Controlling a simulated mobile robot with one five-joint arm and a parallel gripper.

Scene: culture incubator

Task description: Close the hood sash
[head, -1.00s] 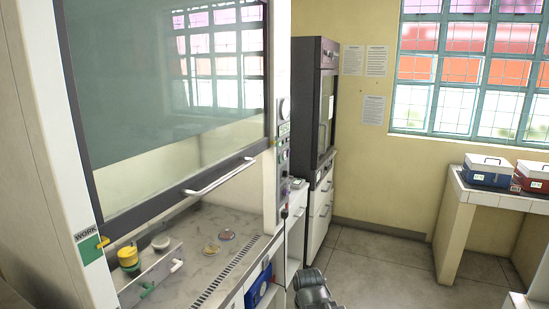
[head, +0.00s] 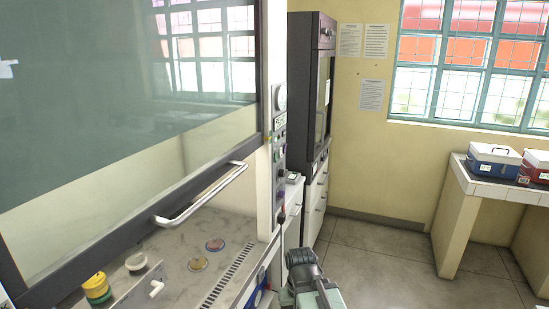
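The hood sash (head: 120,110) is a large glass pane in a dark frame, at the left of the head view. It is partly raised, with an open gap between its lower edge and the work surface. A silver bar handle (head: 203,193) runs along its bottom rail. My arm (head: 312,283) shows at the bottom centre, to the right of the hood front and below the handle, apart from it. The fingertips of my gripper cannot be made out.
A dark cabinet (head: 308,90) stands behind the hood. Cooler boxes (head: 493,159) sit on a tiled bench (head: 463,180). The floor (head: 390,260) is clear at right.

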